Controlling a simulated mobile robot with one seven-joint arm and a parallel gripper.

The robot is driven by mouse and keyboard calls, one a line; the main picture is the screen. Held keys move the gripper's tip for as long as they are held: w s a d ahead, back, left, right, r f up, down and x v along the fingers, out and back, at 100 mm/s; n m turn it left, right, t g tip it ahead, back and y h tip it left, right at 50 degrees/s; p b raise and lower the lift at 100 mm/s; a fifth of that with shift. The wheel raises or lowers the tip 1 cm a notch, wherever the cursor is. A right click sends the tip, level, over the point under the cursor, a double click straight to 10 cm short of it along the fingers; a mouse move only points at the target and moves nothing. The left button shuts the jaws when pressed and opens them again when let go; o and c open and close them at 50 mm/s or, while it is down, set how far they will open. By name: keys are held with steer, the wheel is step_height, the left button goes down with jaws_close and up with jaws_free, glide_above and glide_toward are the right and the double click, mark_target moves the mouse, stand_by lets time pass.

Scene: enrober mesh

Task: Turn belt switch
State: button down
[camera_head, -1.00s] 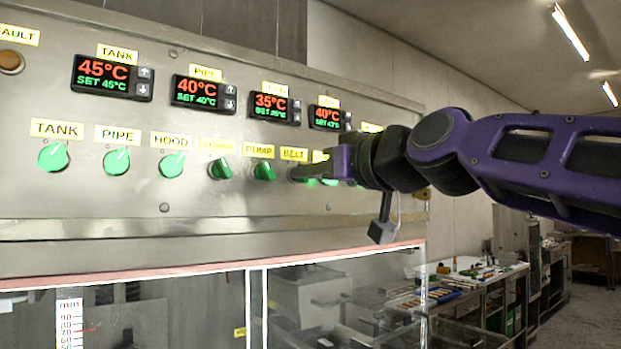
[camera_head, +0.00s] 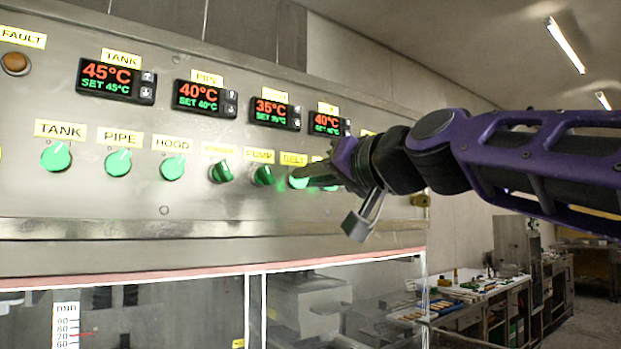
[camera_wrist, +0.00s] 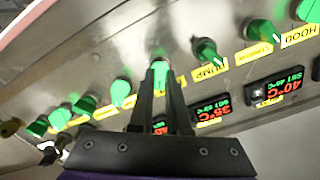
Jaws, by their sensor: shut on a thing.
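The belt switch (camera_head: 297,182) is a green knob below the yellow BELT label (camera_head: 293,159) on the steel control panel. In the wrist view its green face (camera_wrist: 158,68) shows between my two dark fingertips. My gripper (camera_head: 309,178) reaches in from the right and is shut on this knob; in the wrist view the fingers (camera_wrist: 161,66) are on either side of it. The fingers hide part of the knob, so its exact pointer angle is hard to read.
The pump knob (camera_head: 263,175) is close on the left; more green knobs (camera_wrist: 120,92) are on the other side in the wrist view. Temperature displays (camera_head: 276,111) sit above. A clear-windowed cabinet is below the panel. A cluttered bench (camera_head: 470,292) stands at back right.

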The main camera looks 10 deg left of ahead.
steer(key=c, duration=0.9)
jaws_free()
steer(key=b+v, duration=0.1)
steer(key=v, duration=1.6)
steer(key=shift+s+d, duration=0.1)
steer(key=shift+s, duration=0.1)
steer(key=shift+f, duration=0.1)
